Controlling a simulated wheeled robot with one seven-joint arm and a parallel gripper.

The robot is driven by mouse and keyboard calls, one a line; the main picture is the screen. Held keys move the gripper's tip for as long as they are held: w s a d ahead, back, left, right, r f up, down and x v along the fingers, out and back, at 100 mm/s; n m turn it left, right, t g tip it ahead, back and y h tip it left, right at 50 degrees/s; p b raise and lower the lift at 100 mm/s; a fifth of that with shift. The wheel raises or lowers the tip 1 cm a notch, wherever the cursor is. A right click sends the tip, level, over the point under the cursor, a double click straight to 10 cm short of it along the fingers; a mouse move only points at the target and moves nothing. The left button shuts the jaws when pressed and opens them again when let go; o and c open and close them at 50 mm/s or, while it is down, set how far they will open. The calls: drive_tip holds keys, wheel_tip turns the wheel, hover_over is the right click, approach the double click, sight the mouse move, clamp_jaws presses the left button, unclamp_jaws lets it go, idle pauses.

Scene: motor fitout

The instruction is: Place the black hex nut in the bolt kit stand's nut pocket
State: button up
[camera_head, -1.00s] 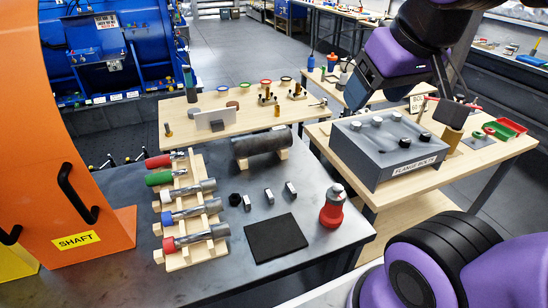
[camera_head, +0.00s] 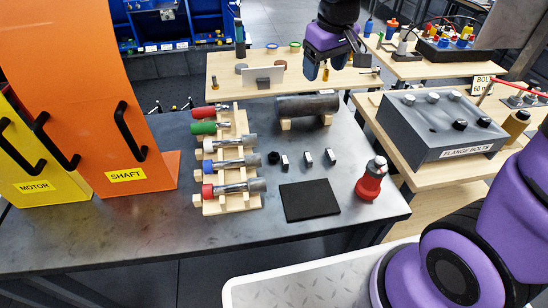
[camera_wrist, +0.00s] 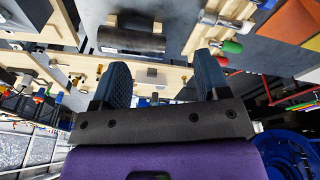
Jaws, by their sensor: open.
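A small black hex-shaped piece (camera_head: 274,157), which looks like the black hex nut, lies on the dark metal table in the head view. A grey block labelled "FLANGE BOLTS" (camera_head: 410,135), likely the bolt kit stand, sits on the wooden table at right. Several bolt heads and one dark piece (camera_head: 460,124) show on its top; I cannot make out which spot is the nut pocket. My gripper (camera_head: 326,68) hangs near the back wooden table, well away from the nut. In the wrist view its two fingers (camera_wrist: 161,62) are apart with nothing held between them.
Beside the nut lie small grey pieces (camera_head: 308,157), a black mat (camera_head: 310,200) and a red bottle (camera_head: 371,182). A wooden rack (camera_head: 226,208) with shafts stands left; a dark cylinder (camera_head: 307,105) lies behind. Orange (camera_head: 90,80) and yellow panels stand at far left.

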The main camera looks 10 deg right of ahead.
drive_tip(key=w+a+f+n+g, duration=0.1)
drive_tip(key=w+a+f, duration=0.2)
drive_tip(key=f, duration=0.2)
drive_tip(key=w+a+f+n, duration=0.1)
drive_tip(key=w+a+f, duration=0.15)
drive_tip(key=f, duration=0.25)
drive_tip(key=n+g, duration=0.1)
approach(272, 154)
wheel_tip(272, 154, down, 9)
drive_tip(key=shift+a+f, duration=0.1)
drive_tip(key=shift+f, duration=0.05)
drive_tip(key=c, duration=1.1)
drive_tip(key=shift+c, duration=0.2)
